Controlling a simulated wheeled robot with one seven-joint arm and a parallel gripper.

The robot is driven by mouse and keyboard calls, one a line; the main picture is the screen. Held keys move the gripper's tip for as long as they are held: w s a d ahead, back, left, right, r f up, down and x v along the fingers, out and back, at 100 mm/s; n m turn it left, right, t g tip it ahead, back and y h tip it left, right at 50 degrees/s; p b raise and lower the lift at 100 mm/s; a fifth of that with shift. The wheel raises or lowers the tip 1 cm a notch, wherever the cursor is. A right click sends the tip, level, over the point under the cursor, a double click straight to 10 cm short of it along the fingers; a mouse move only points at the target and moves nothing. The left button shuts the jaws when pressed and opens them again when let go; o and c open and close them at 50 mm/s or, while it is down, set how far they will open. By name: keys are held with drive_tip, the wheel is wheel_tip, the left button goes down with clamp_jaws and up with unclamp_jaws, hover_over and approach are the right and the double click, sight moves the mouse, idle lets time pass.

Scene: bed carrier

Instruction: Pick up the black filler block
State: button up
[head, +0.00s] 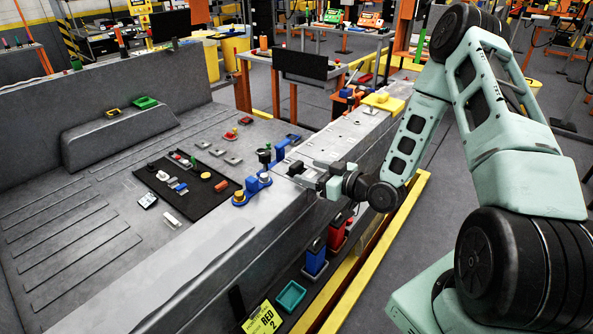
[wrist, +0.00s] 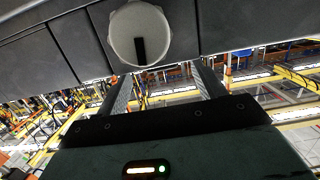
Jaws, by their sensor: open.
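My gripper (head: 303,172) is above the grey side wall's top in the head view, its fingers pointing left. In the wrist view my gripper (wrist: 162,82) has its two fingers well apart with nothing visibly held between them. A round grey knob (wrist: 120,35) with a black upright bar (wrist: 140,50) shows just beyond the fingers there. I cannot tell whether that bar is the black filler block. A small dark piece (head: 264,155) stands on the wall left of my gripper in the head view; I cannot tell whether it is the block either.
A black mat (head: 205,205) with several small parts lies on the grey bed floor. Blue (head: 316,258) and red (head: 337,232) bins and a teal tray (head: 291,296) are below the wall's outer side. A yellow rail (head: 375,250) runs alongside.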

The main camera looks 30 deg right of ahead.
sight(300, 166)
drive_tip(key=p+x, duration=0.2)
drive_tip(key=x, duration=0.1)
drive_tip(key=p+x, duration=0.1)
drive_tip(key=x, duration=0.1)
drive_tip(key=shift+w+a+r, duration=0.1)
drive_tip(key=shift+a+r, duration=0.05)
drive_tip(key=shift+r, duration=0.15)
drive_tip(key=shift+w+a+f, duration=0.1)
drive_tip(key=shift+w+f, duration=0.05)
drive_tip(key=c, duration=1.1)
